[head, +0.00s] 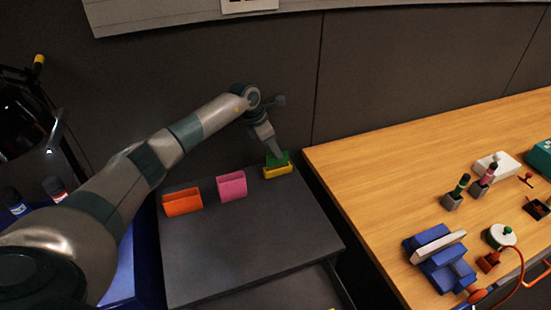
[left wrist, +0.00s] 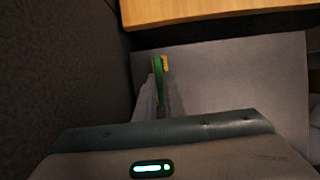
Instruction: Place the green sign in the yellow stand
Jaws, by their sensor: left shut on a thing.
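The yellow stand (head: 277,173) is on the dark grey cabinet top, near its far right corner. The green sign (head: 284,158) is upright at the stand, and its lower edge meets the stand's top in the head view. My left gripper (head: 279,157) is shut on the green sign from above. In the left wrist view the green sign (left wrist: 159,70) is at the fingertips, with the yellow stand (left wrist: 165,64) right beside and below it. The fingers hide part of both, so I cannot tell how deep the sign sits. My right gripper is not in view.
An orange holder (head: 183,202) and a pink holder (head: 232,186) stand on the grey cabinet top (head: 250,245) left of the stand. A wooden table (head: 380,160) with several small objects is to the right. A dark wall panel rises behind.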

